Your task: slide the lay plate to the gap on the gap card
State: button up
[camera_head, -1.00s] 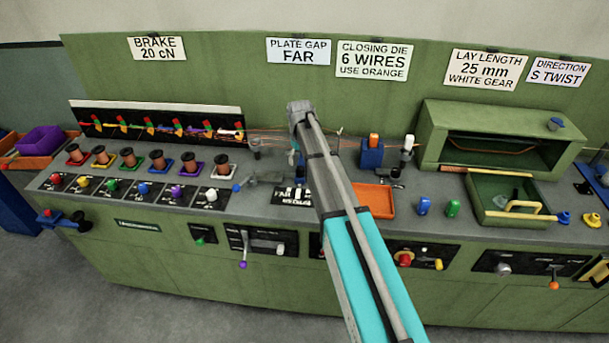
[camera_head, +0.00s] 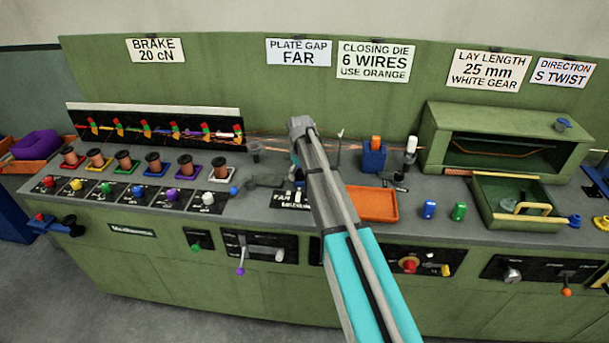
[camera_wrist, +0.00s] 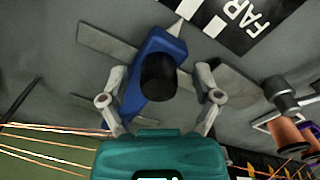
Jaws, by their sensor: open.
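In the wrist view, a blue block with a black knob (camera_wrist: 158,78), apparently the lay plate, sits on the deck with grey bars beside it. A white pointer at its tip faces a black-and-white scale marked FAR (camera_wrist: 240,12). My gripper (camera_wrist: 161,70) is open, with one finger on each side of the knob; I cannot tell if they touch it. The scale also shows in the head view (camera_head: 290,201), partly behind my arm, which hides the fingers and most of the plate. The gap card (camera_head: 298,53) on the back panel reads PLATE GAP FAR.
Copper wires (camera_wrist: 40,145) run close by my gripper. Several spools (camera_head: 124,161) stand left on the bench. An orange tray (camera_head: 371,204), a blue holder (camera_head: 373,157) and a green box (camera_head: 505,140) are to the right. Levers line the front panel.

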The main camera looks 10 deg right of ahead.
grip_shut()
jog(key=shift+w+a, duration=0.3)
jog(key=shift+a, duration=0.55)
jog(key=shift+w+a, duration=0.25)
jog(key=shift+a, duration=0.6)
grip_release()
jog(key=s+d+m, duration=0.1)
jog(key=s+d, duration=0.1)
jog(key=s, duration=1.3)
jog(key=s+d+m, duration=0.2)
jog(key=s, duration=1.2)
jog(key=shift+s+d, duration=0.35)
jog(key=shift+s, duration=0.05)
